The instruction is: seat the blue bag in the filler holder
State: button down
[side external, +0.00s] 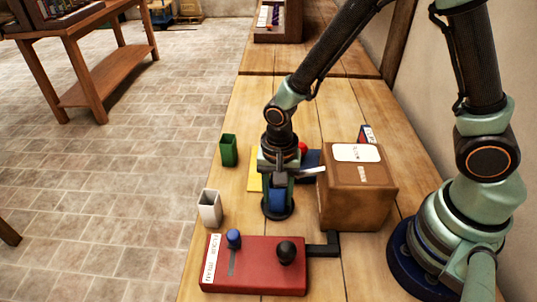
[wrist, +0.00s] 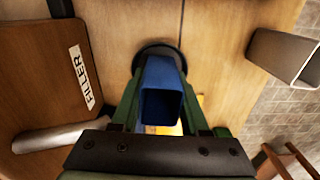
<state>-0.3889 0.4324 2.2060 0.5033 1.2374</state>
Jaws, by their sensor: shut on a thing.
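The blue bag (wrist: 162,72) is an open-topped blue sleeve in the wrist view; it also shows in the side view (side external: 277,201). My gripper (side external: 277,188) points down with its fingers on both sides of the bag, shut on it. A dark round holder (side external: 277,212) lies below the bag, and its rim (wrist: 152,48) shows behind the bag in the wrist view. The bag is over the holder; whether it touches or sits in it is hidden. The brown filler box (side external: 345,205) stands at right, its pale spout (side external: 314,170) reaching toward my gripper.
A white open bag (side external: 210,209) and a green one (side external: 229,150) stand near the table's left edge. A red control box (side external: 262,268) with a blue lever and black knob lies in front. A yellow patch (side external: 255,182) shows behind my gripper.

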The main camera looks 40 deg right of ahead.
jog(key=shift+f, duration=0.35)
jog(key=c, duration=0.7)
grip_release()
jog(key=shift+r, duration=0.1)
jog(key=shift+r, duration=5.45)
jog(key=shift+d, duration=0.1)
jog(key=s+d+r+n+t, duration=0.1)
jog(key=d+r+n+t, duration=0.1)
jog(key=d+r+n, duration=0.1)
jog(key=d+r+n+t, duration=0.1)
jog(key=d+r+n, duration=0.2)
jog(key=d+r, duration=0.2)
jog(key=s+d+r+n+t, duration=0.1)
jog(key=d+r+n+t, duration=0.1)
jog(key=d+r+n, duration=0.1)
jog(key=shift+s+d+r+n+t, duration=0.3)
jog(key=shift+d+r+n, duration=0.1)
jog(key=shift+d+r, duration=0.4)
